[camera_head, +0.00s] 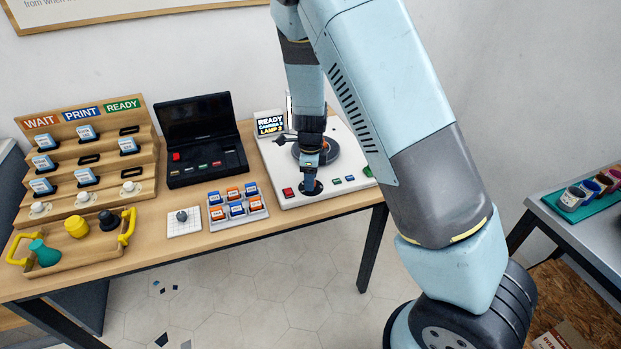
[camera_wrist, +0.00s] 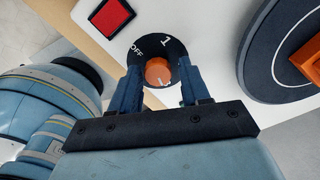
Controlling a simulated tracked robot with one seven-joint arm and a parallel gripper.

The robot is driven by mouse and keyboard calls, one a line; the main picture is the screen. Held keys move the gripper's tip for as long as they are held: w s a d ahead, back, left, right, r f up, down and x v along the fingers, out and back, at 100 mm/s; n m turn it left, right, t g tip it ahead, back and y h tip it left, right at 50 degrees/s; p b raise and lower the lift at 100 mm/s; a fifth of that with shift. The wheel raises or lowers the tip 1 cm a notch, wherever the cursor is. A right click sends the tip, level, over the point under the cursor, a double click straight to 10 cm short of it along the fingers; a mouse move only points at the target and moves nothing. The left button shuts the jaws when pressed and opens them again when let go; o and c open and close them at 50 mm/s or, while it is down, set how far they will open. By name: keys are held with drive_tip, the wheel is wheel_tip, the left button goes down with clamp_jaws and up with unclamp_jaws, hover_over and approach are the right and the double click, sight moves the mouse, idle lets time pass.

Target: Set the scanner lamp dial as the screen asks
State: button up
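The scanner (camera_head: 345,132) is a white panel on the right of the wooden table. Its small screen (camera_head: 269,122) reads READY, a CAMERA line too small to read surely, and LAMP 2. The lamp dial (camera_wrist: 158,72) is an orange knob on a black disc; OFF and 1 show, other marks are hidden behind my fingers. A white line on the knob points toward the lower edge of the wrist view. My gripper (camera_head: 311,180) points down at the dial. In the wrist view its fingers (camera_wrist: 160,83) stand either side of the knob; I cannot tell whether they touch it.
A red button (camera_wrist: 109,17) sits beside the dial. A round black plate (camera_wrist: 282,55) carrying an orange part is on the other side. A black console (camera_head: 203,140), a cartridge tray (camera_head: 238,220), a stepped rack (camera_head: 88,160) and a wooden tray (camera_head: 75,255) stand further left.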

drive_tip(key=shift+o, duration=0.9)
drive_tip(key=shift+s, duration=0.1)
wheel_tip(320, 180, up, 14)
drive_tip(key=shift+f, duration=0.2)
